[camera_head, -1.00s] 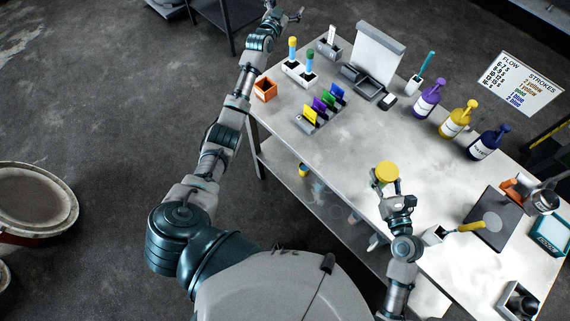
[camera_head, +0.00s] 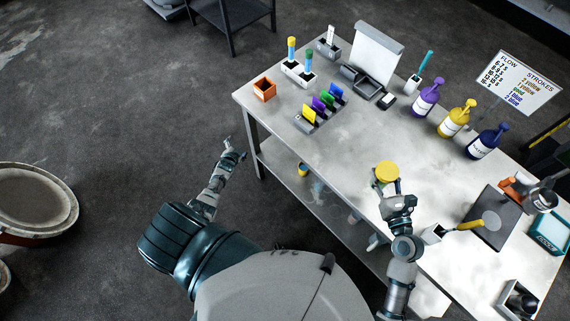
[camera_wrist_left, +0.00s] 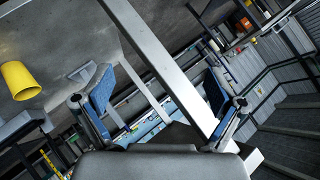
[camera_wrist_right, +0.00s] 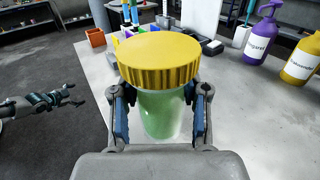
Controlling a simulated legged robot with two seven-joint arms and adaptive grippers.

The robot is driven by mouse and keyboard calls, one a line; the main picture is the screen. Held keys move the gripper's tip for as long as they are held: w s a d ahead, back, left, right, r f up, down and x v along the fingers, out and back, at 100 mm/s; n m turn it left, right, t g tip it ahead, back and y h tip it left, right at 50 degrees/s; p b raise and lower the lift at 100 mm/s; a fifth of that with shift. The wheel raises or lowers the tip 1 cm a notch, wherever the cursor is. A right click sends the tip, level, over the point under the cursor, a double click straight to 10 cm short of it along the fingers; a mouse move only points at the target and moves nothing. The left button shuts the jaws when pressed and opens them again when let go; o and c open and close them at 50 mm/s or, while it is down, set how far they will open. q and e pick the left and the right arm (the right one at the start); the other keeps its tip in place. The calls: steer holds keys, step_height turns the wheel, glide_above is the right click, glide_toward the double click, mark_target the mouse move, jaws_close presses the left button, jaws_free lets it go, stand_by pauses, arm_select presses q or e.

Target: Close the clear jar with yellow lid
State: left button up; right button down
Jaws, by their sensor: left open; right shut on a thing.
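The clear jar (camera_wrist_right: 160,113) shows in the right wrist view, with pale green contents. The yellow lid (camera_wrist_right: 160,60) sits on top of it, level as far as I can tell; whether it is screwed tight I cannot tell. In the head view the yellow lid (camera_head: 387,172) hides most of the jar. My right gripper (camera_head: 384,188) is shut on the jar body below the lid, its fingers on both sides. My left gripper (camera_head: 232,148) is open and empty, off the table's left edge, away from the jar.
Three pump bottles, purple (camera_head: 427,98), yellow (camera_head: 457,118) and blue (camera_head: 488,142), stand at the back. An orange box (camera_head: 264,89) and a colored card holder (camera_head: 318,112) are at the far left. A dark plate (camera_head: 480,232) lies right of the jar. The table (camera_head: 340,140) is clear left of the jar.

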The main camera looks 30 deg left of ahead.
arm_select(q)
steer(key=s+d+f+n+g+h, duration=0.1)
steer(key=s+d+f+g+h, duration=0.15)
steer(key=s+d+f, duration=0.75)
steer(key=s+d+f+g+h, duration=0.1)
steer(key=s+d+f+g, duration=0.2)
steer(key=s+d+f, duration=0.6)
steer(key=s+d+f+g, duration=0.1)
steer(key=s+d, duration=0.2)
steer(key=s, duration=0.5)
steer(key=s+d+f+n+g+h, duration=0.1)
steer(key=s+d, duration=0.3)
steer(key=s, duration=0.4)
steer(key=s+d+f+g, duration=0.1)
steer(key=s+d+g, duration=0.1)
steer(key=s, duration=0.7)
steer(key=shift+d+f, duration=0.15)
steer(key=shift+d, duration=0.75)
steer(key=shift+a, duration=0.1)
